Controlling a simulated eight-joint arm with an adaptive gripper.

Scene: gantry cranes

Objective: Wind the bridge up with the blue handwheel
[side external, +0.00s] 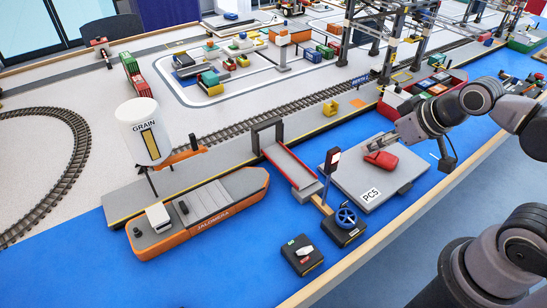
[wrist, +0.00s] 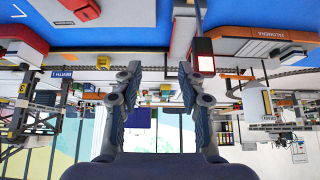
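The blue handwheel (side external: 346,216) stands on a small black box (side external: 344,234) near the front edge of the table. In the wrist view my gripper (wrist: 157,78) is open, with nothing between the fingers. I cannot make out the handwheel there.
A red object (side external: 381,160) lies on the PCS slab (side external: 358,180) just below my gripper. An orange ship (side external: 190,217) lies left of the bridge. The signal post shows in the wrist view (wrist: 203,60).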

